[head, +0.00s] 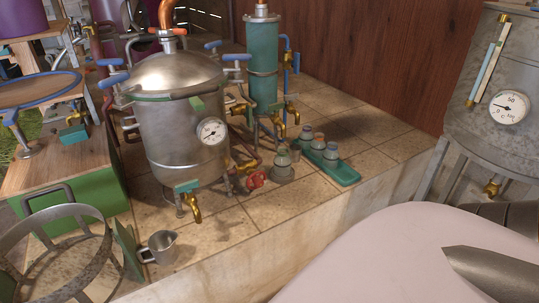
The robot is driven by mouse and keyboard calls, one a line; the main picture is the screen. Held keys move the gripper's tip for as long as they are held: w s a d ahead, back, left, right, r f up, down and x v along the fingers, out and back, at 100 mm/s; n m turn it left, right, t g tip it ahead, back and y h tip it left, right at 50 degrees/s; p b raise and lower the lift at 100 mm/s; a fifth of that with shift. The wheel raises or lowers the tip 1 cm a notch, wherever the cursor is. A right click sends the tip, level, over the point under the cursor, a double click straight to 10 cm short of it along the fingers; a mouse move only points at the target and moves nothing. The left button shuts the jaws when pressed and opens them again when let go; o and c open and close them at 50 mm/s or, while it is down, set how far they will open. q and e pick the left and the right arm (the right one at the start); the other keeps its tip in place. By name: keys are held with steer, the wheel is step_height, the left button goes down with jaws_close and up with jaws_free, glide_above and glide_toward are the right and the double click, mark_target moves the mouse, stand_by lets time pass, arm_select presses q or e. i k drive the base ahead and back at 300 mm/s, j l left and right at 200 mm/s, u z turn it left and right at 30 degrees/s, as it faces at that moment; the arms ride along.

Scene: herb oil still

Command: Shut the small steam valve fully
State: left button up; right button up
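A small red handwheel valve (257,179) sits low on the pipework, just right of the steel still pot (180,115), near the tiled bench's front edge. It is the only red handwheel I make out, and it looks like the small steam valve. How far it is turned cannot be read. No gripper is near it. My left gripper is out of view. Dark grey metal parts at the right edge, one tapering to a point, may be my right arm or gripper; whether that gripper is open or shut does not show.
A metal jug (160,247) and a brass tap (194,207) are left of the valve. A small flask (283,168) and a green tray (345,175) of bottles stand to its right. A teal column (263,65) rises behind. A pale rounded surface (400,255) fills the lower right.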

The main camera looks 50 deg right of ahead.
mark_target(258, 183)
steer(key=l, duration=1.65)
steer(key=i+l, duration=0.35)
steer(key=l, duration=0.2)
